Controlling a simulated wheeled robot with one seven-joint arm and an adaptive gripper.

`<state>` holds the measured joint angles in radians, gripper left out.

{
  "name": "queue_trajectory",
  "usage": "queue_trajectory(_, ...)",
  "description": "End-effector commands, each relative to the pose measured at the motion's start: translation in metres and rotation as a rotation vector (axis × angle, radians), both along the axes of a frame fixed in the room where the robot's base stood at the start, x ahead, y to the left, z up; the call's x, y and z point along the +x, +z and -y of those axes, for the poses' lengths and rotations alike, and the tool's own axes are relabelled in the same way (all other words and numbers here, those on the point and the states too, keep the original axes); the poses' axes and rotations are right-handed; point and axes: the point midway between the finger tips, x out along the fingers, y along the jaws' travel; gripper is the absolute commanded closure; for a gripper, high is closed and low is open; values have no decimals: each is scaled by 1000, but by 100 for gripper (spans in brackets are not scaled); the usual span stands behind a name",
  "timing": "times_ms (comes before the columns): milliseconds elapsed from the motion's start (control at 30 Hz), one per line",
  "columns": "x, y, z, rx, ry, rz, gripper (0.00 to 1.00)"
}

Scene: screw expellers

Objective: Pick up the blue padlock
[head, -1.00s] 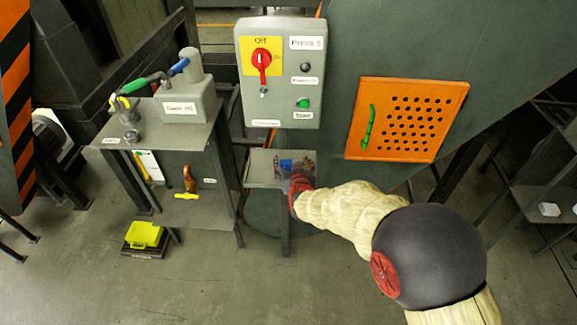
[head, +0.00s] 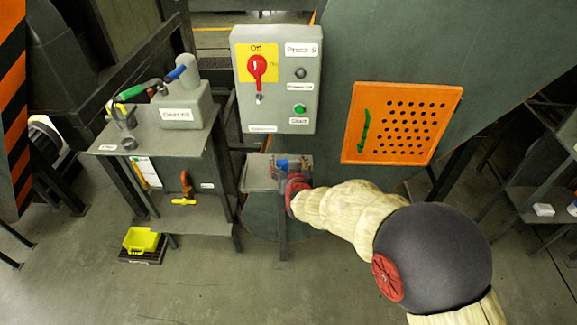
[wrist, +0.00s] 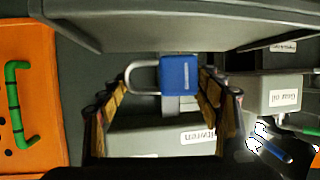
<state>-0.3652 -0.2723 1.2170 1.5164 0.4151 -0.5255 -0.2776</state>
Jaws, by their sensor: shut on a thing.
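The blue padlock (wrist: 179,74) shows in the wrist view with its grey shackle pointing left. It sits between the two fingers of my gripper (wrist: 162,84), which is shut on it. In the head view the padlock is a small blue patch (head: 283,163) at my gripper (head: 285,170), over the small grey stand under the control box. The fingers and the red wrist hide part of the stand there. I cannot tell in the head view how far the padlock is above the stand.
The small grey stand (head: 258,178) is below the control box (head: 275,80) with its red switch. An orange perforated panel (head: 402,122) is to the right. A grey table (head: 150,140) with an oil can (head: 185,105) is to the left.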

Motion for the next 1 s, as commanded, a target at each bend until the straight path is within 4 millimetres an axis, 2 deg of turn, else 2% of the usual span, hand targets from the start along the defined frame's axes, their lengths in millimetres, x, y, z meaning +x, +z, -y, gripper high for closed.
queue_trajectory(33,0,14,0,1,0,3,67)
queue_trajectory(300,-50,74,6,1,2,5,67)
queue_trajectory(500,-97,92,12,0,1,4,67)
queue_trajectory(633,-118,100,15,1,1,2,67)
queue_trajectory(800,-134,105,17,0,0,2,67)
queue_trajectory(1000,-139,107,18,-1,0,2,67)
